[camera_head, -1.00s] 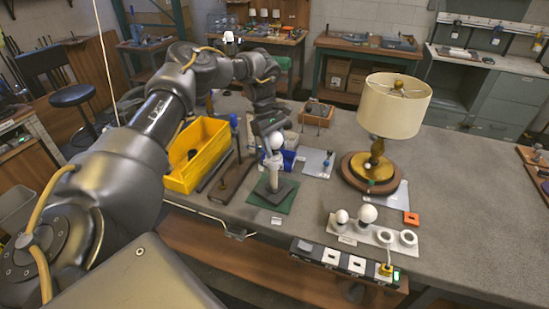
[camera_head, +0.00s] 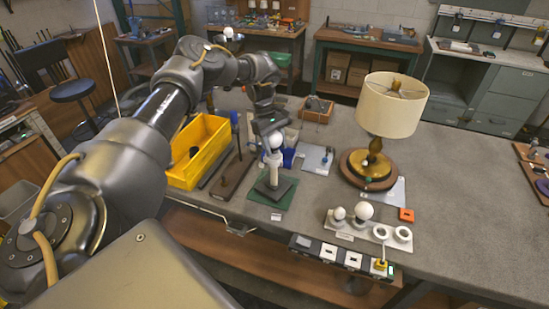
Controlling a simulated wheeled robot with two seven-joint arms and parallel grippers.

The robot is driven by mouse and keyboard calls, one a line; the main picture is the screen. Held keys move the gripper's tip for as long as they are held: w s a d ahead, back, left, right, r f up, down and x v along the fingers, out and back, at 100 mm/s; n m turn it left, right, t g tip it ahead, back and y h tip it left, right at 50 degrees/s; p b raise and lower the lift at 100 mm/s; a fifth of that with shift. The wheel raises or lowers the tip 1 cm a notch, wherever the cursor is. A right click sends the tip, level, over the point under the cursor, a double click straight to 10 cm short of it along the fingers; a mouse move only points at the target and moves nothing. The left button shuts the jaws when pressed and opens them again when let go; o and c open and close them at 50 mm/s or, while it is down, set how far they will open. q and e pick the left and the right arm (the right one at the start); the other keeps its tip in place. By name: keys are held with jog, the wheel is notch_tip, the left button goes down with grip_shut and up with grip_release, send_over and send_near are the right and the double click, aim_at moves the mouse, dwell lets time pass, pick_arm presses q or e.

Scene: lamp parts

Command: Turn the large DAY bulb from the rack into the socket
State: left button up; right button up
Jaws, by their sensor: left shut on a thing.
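My left gripper (camera_head: 272,130) is shut on a white round bulb (camera_head: 276,141), pointing down. The bulb is at the top of a pale upright lamp socket post (camera_head: 271,167) on a dark square base over a green mat (camera_head: 283,196). At this size I cannot tell how deep the bulb sits in the socket. The white rack (camera_head: 345,229) at the front right holds a larger bulb (camera_head: 363,211) and a smaller bulb (camera_head: 339,214); its two right-hand rings are empty. My right gripper is not in view.
A yellow bin (camera_head: 205,148) stands left of the post. A brass lamp with a cream shade (camera_head: 392,104) stands to the right.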

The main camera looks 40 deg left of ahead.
pick_arm(q)
jog(key=o, duration=0.7)
jog(key=shift+o, duration=0.2)
jog(key=shift+r+n+p, duration=0.15)
jog(key=shift+n+p, duration=0.35)
jog(key=n+t+p, duration=0.2)
jog(key=n, duration=0.2)
jog(key=shift+w+p, duration=0.1)
jog(key=shift+p, duration=0.25)
jog(key=shift+w+n+t+p, duration=0.1)
jog(key=shift+n+t+p, duration=0.25)
jog(key=shift+n, duration=0.55)
